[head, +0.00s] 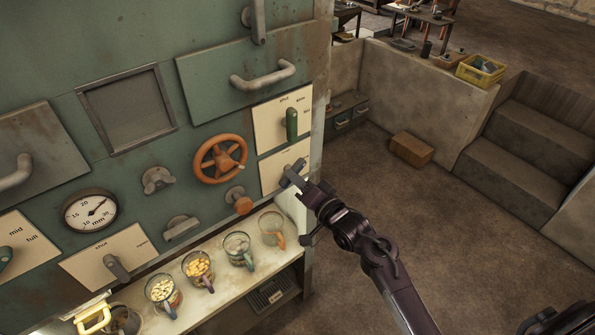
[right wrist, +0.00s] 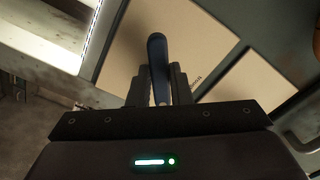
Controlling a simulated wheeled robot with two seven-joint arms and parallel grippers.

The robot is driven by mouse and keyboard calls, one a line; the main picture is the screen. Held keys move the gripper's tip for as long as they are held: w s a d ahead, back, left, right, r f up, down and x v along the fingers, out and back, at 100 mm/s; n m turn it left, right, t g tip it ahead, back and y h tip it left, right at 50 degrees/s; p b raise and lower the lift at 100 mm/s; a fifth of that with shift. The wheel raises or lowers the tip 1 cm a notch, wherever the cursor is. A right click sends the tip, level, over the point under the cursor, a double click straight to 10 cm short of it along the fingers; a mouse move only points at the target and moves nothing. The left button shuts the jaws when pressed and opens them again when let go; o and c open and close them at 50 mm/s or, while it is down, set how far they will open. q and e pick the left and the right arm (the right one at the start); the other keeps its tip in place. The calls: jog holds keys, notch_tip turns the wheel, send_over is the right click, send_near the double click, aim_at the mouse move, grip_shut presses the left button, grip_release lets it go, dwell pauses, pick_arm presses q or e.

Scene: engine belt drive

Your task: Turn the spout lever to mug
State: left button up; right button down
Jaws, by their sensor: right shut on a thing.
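A lever (head: 291,175) sits on the lower right cream plate (head: 270,178) of the green panel. My right gripper (head: 303,185) reaches it from the lower right and is shut on its handle. In the right wrist view the dark blue handle (right wrist: 157,52) stands between the two fingers of my right gripper (right wrist: 160,85), with the cream plate (right wrist: 205,45) behind. The plate's lettering is mostly hidden or too small to read.
A green-handled lever (head: 292,124) is just above, and an orange handwheel (head: 220,158) and orange knob (head: 239,200) are to the left. Several glass mugs (head: 272,228) stand on the shelf (head: 213,292) below. The floor (head: 400,230) to the right is open around a brown box (head: 411,149).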

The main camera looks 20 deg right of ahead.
jog(key=shift+r+m+p, duration=0.2)
jog(key=shift+m+p, duration=2.35)
jog(key=shift+m, duration=1.05)
jog(key=shift+f, duration=0.1)
jog(key=c, duration=1.3)
grip_release()
